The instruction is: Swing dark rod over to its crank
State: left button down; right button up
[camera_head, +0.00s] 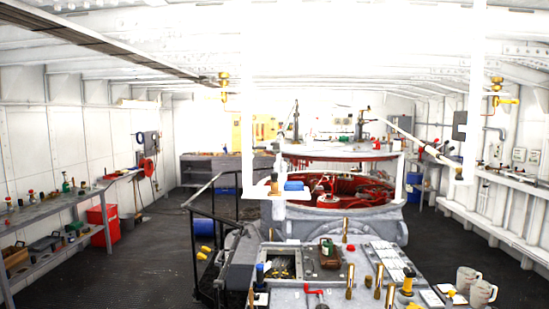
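I cannot say for sure which part is the dark rod. Two thin dark uprights, one on the left (296,122) and one on the right (360,124), stand on the pale round top of the machine in the middle. A small red crank-shaped handle (315,292) lies on the near grey bench; I cannot tell if it is the task's crank. Red machinery (345,190) shows inside the open round housing under the top. Neither of my grippers can be made out.
Overexposed white posts (247,100) cross the view. A dark railing (210,240) stands left of the machine. Dark floor (130,265) is clear on the left.

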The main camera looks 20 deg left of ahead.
aim_at(276, 144)
jog(key=u, duration=0.55)
jog(key=i, duration=1.55)
jog(key=z, duration=0.7)
